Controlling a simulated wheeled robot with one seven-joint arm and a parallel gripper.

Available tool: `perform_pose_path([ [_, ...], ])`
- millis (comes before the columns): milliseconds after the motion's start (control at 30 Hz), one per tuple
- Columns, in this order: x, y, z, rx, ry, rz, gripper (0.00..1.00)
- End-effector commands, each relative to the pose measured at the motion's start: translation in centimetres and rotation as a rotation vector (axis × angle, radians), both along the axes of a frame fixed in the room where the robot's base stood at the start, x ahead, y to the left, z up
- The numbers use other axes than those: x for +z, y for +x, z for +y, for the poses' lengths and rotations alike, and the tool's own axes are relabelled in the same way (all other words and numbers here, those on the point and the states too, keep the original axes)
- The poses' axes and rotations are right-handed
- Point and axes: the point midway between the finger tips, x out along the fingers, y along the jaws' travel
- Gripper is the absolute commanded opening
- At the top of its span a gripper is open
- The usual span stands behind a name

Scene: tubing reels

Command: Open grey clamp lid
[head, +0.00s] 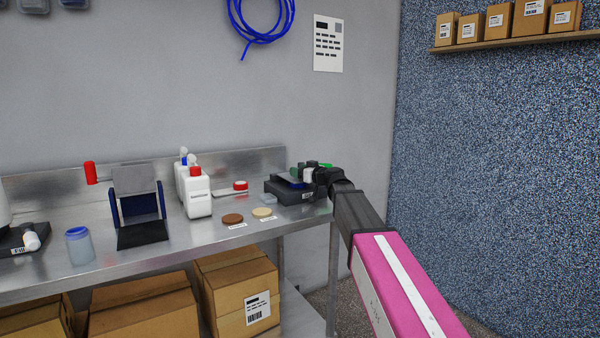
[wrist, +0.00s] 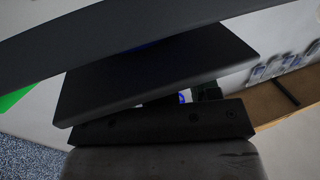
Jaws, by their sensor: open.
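My gripper (head: 316,177) is at the right end of the steel bench, over or against a low dark device (head: 291,192). My black wrist hides part of that device. A grey clamp lid is not clearly distinguishable there. In the wrist view a dark flat slab (wrist: 155,75) fills the middle, with a black bar with screw holes below it. I cannot tell which of these dark parts are fingers and which belong to the device. My gripper is open, and I see nothing held.
A jar (head: 79,246) stands further left. Cardboard boxes (head: 240,295) sit below the bench.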

Motion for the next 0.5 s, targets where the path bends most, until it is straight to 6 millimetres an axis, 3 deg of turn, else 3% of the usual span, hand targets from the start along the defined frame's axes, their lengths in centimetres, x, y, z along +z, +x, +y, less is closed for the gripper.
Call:
perform_pose_path([
  [167, -0.01, -0.02, 0.01, 0.0, 0.0, 0.0, 0.56],
  [333, -0.01, -0.03, 0.0, 0.0, 0.0, 0.0, 0.04],
  [367, -0.01, -0.03, 0.0, 0.0, 0.0, 0.0, 0.0],
  [500, 0.01, -0.02, 0.01, 0.0, -0.002, 0.001, 0.0],
])
